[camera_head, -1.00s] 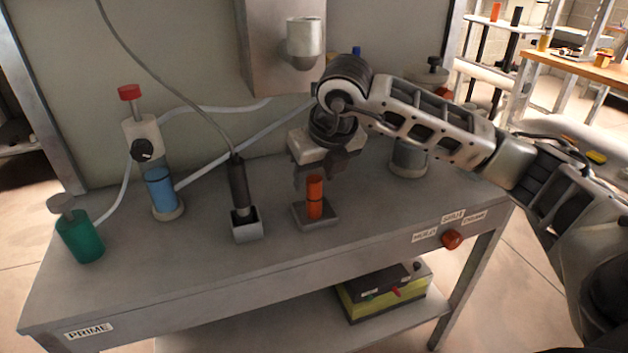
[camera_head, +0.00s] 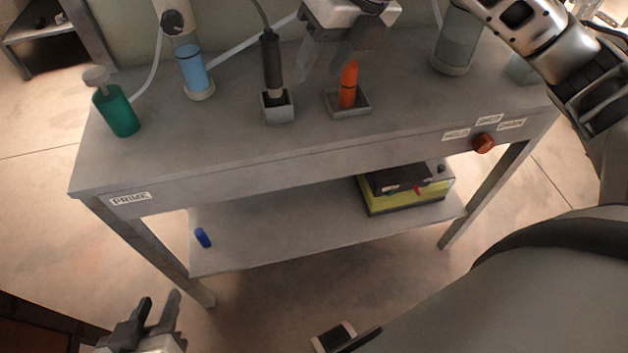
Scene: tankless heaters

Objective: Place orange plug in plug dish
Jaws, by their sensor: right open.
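The orange plug (camera_head: 348,86) stands roughly upright in a small square grey dish (camera_head: 349,112) on the bench top. My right gripper (camera_head: 327,66) is open, just above and to the left of the plug. One finger overlaps the plug's top in the picture, and I cannot tell whether it touches. My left gripper (camera_head: 152,308) is at the bottom left, away from the bench, with its fingers apart and nothing between them.
A black probe (camera_head: 271,62) stands in a square grey holder (camera_head: 279,113) left of the dish. A green bottle (camera_head: 116,112) and a blue-filled cylinder (camera_head: 193,73) stand further left. A blue object (camera_head: 203,237) and a yellow-black box (camera_head: 408,193) are on the lower shelf. The front bench top is clear.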

